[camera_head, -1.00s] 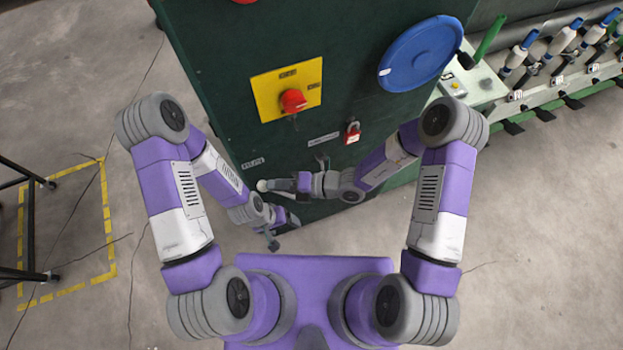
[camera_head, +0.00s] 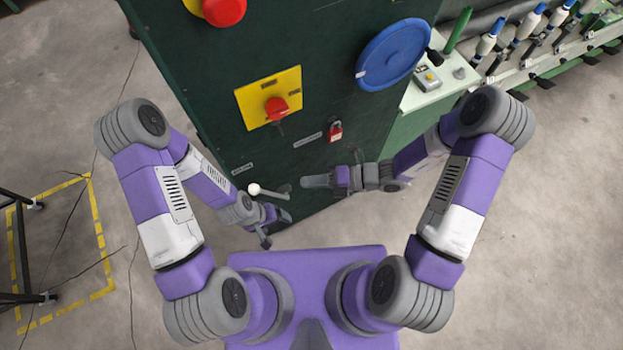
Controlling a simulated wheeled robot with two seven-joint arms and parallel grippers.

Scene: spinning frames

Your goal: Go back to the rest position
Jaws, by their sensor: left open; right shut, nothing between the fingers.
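My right gripper (camera_head: 308,181) is shut and empty in front of the lower part of the dark green cabinet (camera_head: 320,60). Its fingers point left, toward a small lever with a white knob (camera_head: 254,189), with a gap between them. My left gripper (camera_head: 277,229) is open and empty, lower down and near the cabinet's bottom edge. It is below the lever. Both arms are bent at the elbow in front of my body.
The cabinet front carries a red rotary switch on a yellow plate (camera_head: 249,110), a red padlock (camera_head: 335,131) and a blue round disc (camera_head: 392,55). A spinning frame with bobbins (camera_head: 530,30) stands at the right. A dark metal stand (camera_head: 20,240) is at the left. Floor is clear beside me.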

